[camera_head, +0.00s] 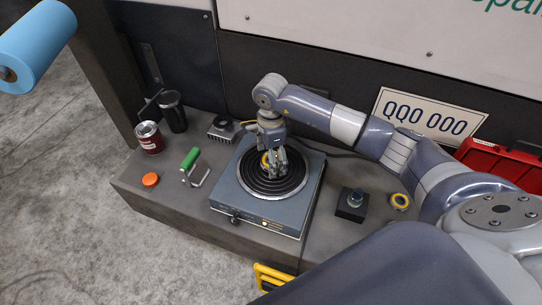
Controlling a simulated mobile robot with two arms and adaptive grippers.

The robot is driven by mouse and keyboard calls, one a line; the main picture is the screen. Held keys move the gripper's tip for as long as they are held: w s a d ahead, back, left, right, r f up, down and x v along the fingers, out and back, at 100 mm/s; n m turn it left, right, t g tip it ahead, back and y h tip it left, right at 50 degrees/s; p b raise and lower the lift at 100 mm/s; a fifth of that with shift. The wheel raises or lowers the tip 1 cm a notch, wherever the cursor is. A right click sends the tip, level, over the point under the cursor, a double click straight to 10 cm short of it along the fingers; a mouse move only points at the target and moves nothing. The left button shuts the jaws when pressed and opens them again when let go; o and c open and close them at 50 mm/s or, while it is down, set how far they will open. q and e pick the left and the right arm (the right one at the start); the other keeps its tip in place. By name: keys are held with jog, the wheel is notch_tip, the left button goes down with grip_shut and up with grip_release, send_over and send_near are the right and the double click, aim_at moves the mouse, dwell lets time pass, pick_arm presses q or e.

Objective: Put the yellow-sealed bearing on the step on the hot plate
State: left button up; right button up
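The hot plate (230,197) is a blue-grey box with a round black ringed top and knobs on its front; it stands on the dark step (160,190). My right gripper (273,174) points down over the middle of the ringed top, its fingertips low. A small yellow-ringed piece (265,160), apparently a bearing, shows between the fingers, partly hidden by them. I cannot tell whether they grip it or just surround it. My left gripper is not in view.
Left of the hot plate stand a green-handled tool (190,160), an orange cap (150,180), a red-and-white can (149,138), a black cup (173,112) and a grey finned block (222,130). A black block with a round top (352,205) stands right. A red case (500,165) is farther right.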

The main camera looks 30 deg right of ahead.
jog(key=shift+r, duration=0.2)
jog(key=shift+w+r, duration=0.1)
jog(key=shift+r, duration=0.25)
notch_tip(320, 180, up, 11)
jog(key=b, duration=0.1)
jog(key=shift+b, duration=0.3)
